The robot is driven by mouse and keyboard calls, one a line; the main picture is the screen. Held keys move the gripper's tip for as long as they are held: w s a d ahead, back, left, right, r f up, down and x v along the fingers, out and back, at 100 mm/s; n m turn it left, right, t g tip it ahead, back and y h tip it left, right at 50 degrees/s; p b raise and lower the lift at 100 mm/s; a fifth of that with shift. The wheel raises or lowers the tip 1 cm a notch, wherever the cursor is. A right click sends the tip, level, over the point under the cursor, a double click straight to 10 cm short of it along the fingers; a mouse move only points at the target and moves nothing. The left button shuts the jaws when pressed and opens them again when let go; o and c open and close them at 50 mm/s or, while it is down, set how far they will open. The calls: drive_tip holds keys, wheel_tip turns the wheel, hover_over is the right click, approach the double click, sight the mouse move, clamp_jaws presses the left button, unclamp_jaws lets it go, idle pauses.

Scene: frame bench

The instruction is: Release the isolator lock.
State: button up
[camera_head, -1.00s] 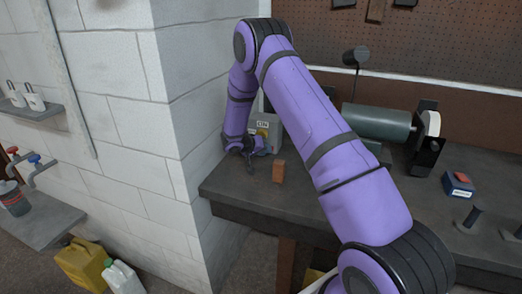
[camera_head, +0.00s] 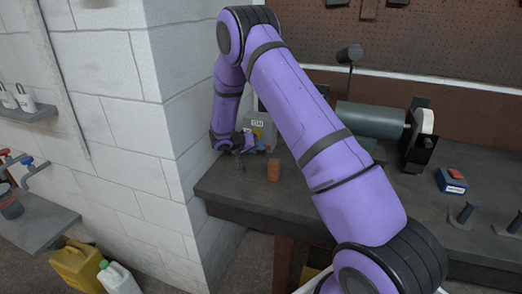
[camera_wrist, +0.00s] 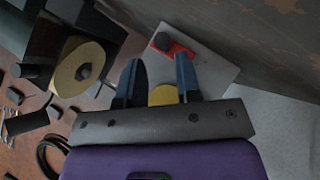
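The isolator is a grey box with an ON label (camera_head: 262,130), standing on the bench by the white block wall, partly hidden behind my arm. In the wrist view its pale grey face (camera_wrist: 214,68) carries a red part (camera_wrist: 180,50) with a dark knob (camera_wrist: 161,42). A yellow round part (camera_wrist: 163,95) shows between the bases of my fingers. My gripper (camera_wrist: 158,78) has its two dark blue fingers apart, with nothing seen clamped between them. In the head view my gripper (camera_head: 241,160) is low in front of the box. Contact cannot be told.
A bench grinder (camera_head: 372,120) and a red-and-blue box (camera_head: 452,180) are further right. The block wall (camera_head: 130,120) is close on the left.

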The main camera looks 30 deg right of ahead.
drive_tip(key=v, duration=0.6)
drive_tip(key=shift+a+r, duration=0.2)
drive_tip(key=shift+a, duration=0.1)
drive_tip(key=shift+s, duration=0.1)
drive_tip(key=s+a+r+n+y, duration=0.1)
drive_tip(key=s+r+y, duration=0.1)
drive_tip(key=s+r, duration=0.85)
drive_tip(key=s+a+r+n+y, duration=0.1)
drive_tip(key=s+a+r+y, duration=0.15)
drive_tip(key=s+r, duration=0.75)
drive_tip(key=s+a+r+n+t+y, duration=0.2)
drive_tip(key=s+r, duration=0.3)
drive_tip(key=s, duration=0.5)
drive_tip(key=s+a+r+n+t+y, duration=0.2)
drive_tip(key=s+a+r+n+y, duration=0.1)
drive_tip(key=s, duration=0.8)
drive_tip(key=shift+s+a+r+y, duration=0.3)
drive_tip(key=shift+a+r+y, duration=0.55)
drive_tip(key=shift+a+r, duration=0.5)
